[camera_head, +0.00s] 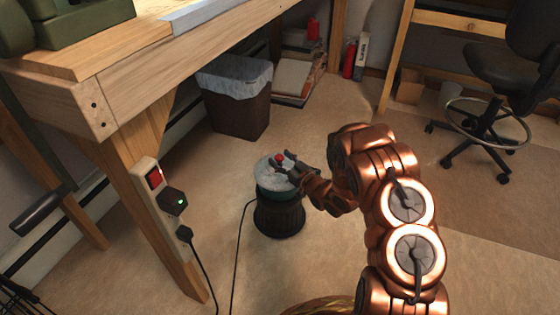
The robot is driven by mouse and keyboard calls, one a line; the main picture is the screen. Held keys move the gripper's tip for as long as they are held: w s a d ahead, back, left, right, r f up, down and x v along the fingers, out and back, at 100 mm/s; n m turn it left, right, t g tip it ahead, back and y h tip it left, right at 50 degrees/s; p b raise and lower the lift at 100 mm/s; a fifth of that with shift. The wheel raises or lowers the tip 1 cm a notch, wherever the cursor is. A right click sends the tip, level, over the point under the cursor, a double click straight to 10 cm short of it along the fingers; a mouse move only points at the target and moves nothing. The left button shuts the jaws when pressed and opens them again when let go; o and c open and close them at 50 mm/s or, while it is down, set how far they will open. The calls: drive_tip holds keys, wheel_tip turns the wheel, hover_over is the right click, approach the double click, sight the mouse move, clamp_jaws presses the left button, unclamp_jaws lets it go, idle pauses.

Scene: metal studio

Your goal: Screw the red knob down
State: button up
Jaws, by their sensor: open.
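The red knob (280,158) is a small round thing above the pale top (268,178) of a dark, ribbed round stand (279,216). My gripper (284,161) comes in from the right at the end of my copper arm. Its dark fingers are open and sit around or just beside the knob. The picture is too small to tell whether a finger touches it. The knob's lower part and the right side of the stand's top are partly hidden by my gripper.
A wooden workbench (150,68) fills the upper left, with a power strip (160,190) on its leg. A black cable (238,245) runs along the floor by the stand. A lined bin (236,110) stands behind. A wheeled chair (510,75) is at right. Floor between is clear.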

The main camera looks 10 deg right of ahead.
drive_tip(key=shift+w+a, duration=0.2)
drive_tip(key=shift+w, duration=0.15)
clamp_jaws()
idle(0.4)
